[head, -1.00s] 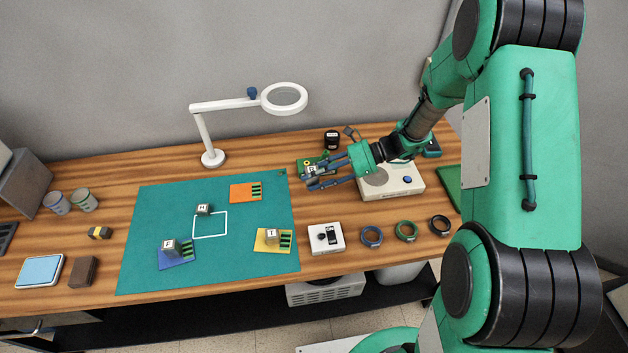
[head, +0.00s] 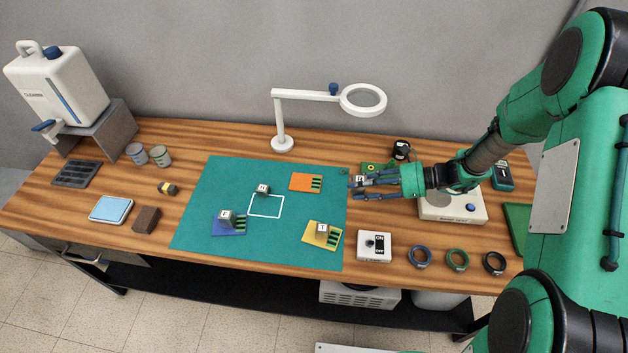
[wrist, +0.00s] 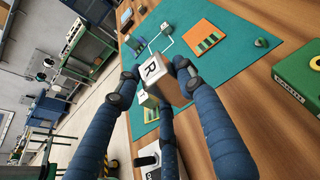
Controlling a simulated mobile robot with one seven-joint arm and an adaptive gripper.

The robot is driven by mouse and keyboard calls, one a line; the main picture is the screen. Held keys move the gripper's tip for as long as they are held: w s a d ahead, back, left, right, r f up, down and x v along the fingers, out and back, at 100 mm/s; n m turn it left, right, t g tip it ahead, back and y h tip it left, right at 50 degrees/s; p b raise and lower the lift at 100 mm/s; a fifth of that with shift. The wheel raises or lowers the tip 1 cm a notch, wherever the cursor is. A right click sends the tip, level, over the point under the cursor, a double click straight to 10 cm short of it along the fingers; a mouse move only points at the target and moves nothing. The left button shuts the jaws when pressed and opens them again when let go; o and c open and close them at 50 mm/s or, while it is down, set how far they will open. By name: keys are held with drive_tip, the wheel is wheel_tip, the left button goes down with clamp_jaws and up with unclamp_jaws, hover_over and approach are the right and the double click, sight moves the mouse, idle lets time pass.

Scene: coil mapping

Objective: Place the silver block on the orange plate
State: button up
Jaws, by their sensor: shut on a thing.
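My gripper (head: 355,187) is shut on a silver block (head: 362,180) and holds it up by the right edge of the green mat. In the wrist view the silver block (wrist: 152,72) sits between my blue fingers, with a white face marked R. The orange plate (head: 299,182) lies flat at the mat's back right, to the left of my gripper, with dark green stripes and no block on it. The orange plate also shows in the wrist view (wrist: 203,36), beyond the held block.
One block (head: 227,217) is on the blue plate, another (head: 322,231) on the yellow plate. A third block (head: 263,189) stands by the white outlined square. A magnifier lamp (head: 283,143) stands behind the mat.

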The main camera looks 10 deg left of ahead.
drive_tip(key=s+a+f+p, duration=0.2)
drive_tip(key=s+a, duration=0.3)
drive_tip(key=a, duration=0.5)
drive_tip(key=shift+s+a+f, duration=0.2)
drive_tip(key=shift+a+f, duration=0.1)
drive_tip(key=shift+f, duration=0.3)
drive_tip(key=shift+w, duration=0.15)
drive_tip(key=b, duration=0.2)
hover_over(307, 184)
drive_tip(key=shift+f, duration=0.7)
drive_tip(key=shift+f, duration=0.1)
drive_tip(key=shift+f, duration=1.7)
drive_tip(key=shift+f, duration=0.15)
